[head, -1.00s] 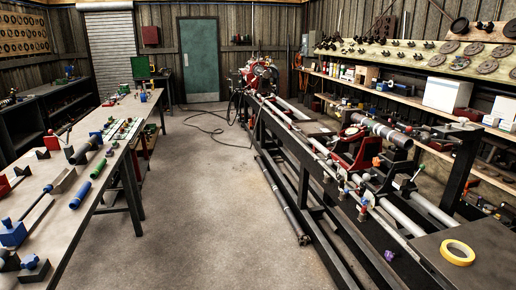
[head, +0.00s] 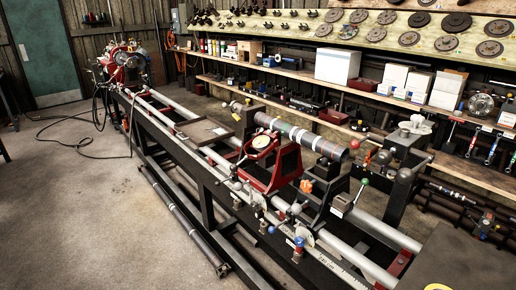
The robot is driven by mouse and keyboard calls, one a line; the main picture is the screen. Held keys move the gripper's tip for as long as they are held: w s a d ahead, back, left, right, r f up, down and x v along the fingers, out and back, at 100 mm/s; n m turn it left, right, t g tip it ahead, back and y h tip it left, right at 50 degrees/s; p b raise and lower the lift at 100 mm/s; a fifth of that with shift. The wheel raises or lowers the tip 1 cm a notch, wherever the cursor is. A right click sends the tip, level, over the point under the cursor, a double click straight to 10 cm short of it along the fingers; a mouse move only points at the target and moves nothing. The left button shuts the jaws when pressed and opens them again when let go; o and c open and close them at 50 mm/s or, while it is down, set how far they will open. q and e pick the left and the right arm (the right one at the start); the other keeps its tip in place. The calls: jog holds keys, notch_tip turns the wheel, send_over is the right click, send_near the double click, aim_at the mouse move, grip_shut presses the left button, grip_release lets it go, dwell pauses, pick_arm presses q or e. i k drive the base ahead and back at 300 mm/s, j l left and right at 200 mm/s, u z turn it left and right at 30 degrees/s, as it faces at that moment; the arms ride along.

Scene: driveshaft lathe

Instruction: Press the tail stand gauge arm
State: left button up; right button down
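The lathe (head: 180,135) runs from the far left to the front right. A red stand (head: 283,166) on its rails carries a round white-faced dial gauge (head: 261,142). A grey shaft tube (head: 305,138) with coloured bands lies behind and above the stand. To the right stands a grey block (head: 405,165) that looks like the tail stand. Small levers near it end in a red knob (head: 354,144) and a green knob (head: 364,181). I cannot tell which part is the gauge arm. Neither gripper is in view.
Open concrete floor (head: 100,215) lies left of the lathe, with a cable (head: 80,145) at the back. A dark table top (head: 465,255) is at the front right. Wall shelves with boxes (head: 337,63), discs and tools run behind the lathe. A green door (head: 42,55) is at the far left.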

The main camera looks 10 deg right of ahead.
aim_at(274, 144)
jog(key=i+j+z, duration=0.2)
jog(key=i, duration=0.75)
jog(key=l, duration=0.05)
